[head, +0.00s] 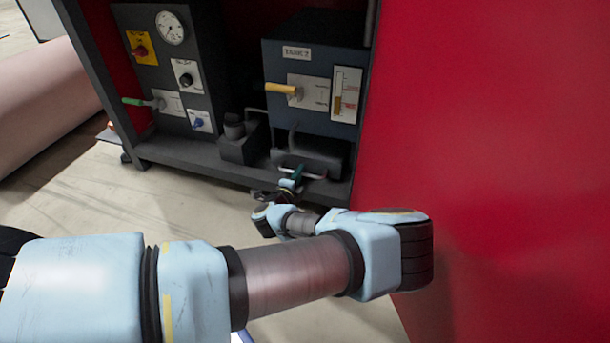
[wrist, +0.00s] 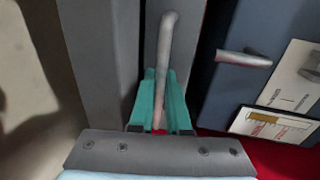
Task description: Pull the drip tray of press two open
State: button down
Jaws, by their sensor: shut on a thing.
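The drip tray (head: 322,160) is a dark grey box low in the machine, under the dark blue tank unit. A pale bar handle (wrist: 167,45) runs along its front. My gripper (head: 291,180) is at this handle, with its teal fingers (wrist: 160,108) shut around the bar in the wrist view. Part of the handle is hidden between the fingers. In the head view the tray sits within the frame above the bottom ledge; I cannot tell how far it is drawn out.
The blue tank unit (head: 315,80) has a yellow lever (head: 283,89) and a level gauge (head: 346,95). Left of it is a panel with a dial (head: 170,28) and knobs. A red panel (head: 480,120) stands close on the right. Pale floor (head: 200,205) is clear in front.

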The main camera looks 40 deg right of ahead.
jog(key=f+p+v, duration=0.1)
jog(key=p+v, duration=0.2)
jog(key=v, duration=0.4)
jog(key=shift+s+a+f, duration=0.25)
jog(key=shift+a+f, duration=0.05)
jog(key=shift+a, duration=0.05)
jog(key=c, duration=0.9)
grip_release()
jog(key=p+v, duration=0.4)
jog(key=v, duration=0.6)
jog(key=shift+s+a, duration=0.15)
jog(key=shift+a, duration=0.2)
